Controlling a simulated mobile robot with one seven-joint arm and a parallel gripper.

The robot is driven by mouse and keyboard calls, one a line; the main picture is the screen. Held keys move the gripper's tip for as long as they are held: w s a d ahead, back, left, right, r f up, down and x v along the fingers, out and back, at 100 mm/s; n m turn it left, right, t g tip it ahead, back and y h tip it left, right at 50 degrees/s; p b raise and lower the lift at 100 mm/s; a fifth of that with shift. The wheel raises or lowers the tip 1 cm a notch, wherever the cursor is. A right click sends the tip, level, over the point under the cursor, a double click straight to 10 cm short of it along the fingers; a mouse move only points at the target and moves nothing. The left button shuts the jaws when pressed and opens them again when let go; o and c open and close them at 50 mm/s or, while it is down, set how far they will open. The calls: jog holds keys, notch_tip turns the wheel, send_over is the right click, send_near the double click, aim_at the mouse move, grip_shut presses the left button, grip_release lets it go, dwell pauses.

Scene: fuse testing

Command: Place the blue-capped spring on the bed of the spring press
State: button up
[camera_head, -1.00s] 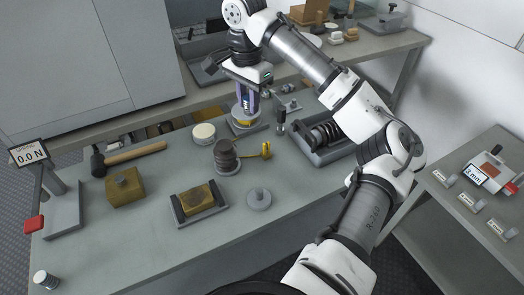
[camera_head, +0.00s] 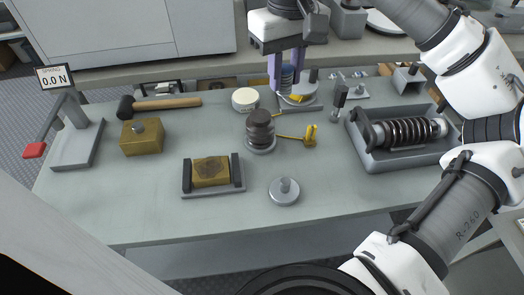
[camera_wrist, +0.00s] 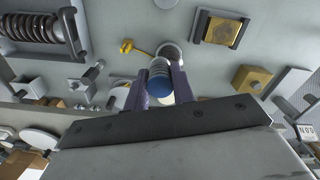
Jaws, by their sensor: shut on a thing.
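The blue-capped spring (camera_head: 287,78) is between the purple fingers of my gripper (camera_head: 286,72), shut on it above the back of the bench. In the wrist view, its blue cap (camera_wrist: 160,84) faces the camera and its coils (camera_wrist: 159,66) show between the fingers. The spring press (camera_head: 72,115) stands at the far left of the bench, with a grey bed (camera_head: 78,150), a red-ended lever (camera_head: 35,150) and a display (camera_head: 55,77) reading 0.0 N. The bed is bare. My gripper is well to the right of it.
Between gripper and press lie a hammer (camera_head: 165,103), a brass block (camera_head: 143,138) and a round white-topped container (camera_head: 245,99). The front left bench is clear.

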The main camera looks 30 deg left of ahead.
jog(key=f, duration=0.6)
jog(key=f+b, duration=0.1)
jog(key=f, duration=1.3)
jog(key=shift+s+a, duration=0.1)
jog(key=shift+s, duration=0.15)
jog(key=shift+f, duration=0.15)
jog(key=o, duration=1)
jog(key=shift+c, duration=0.2)
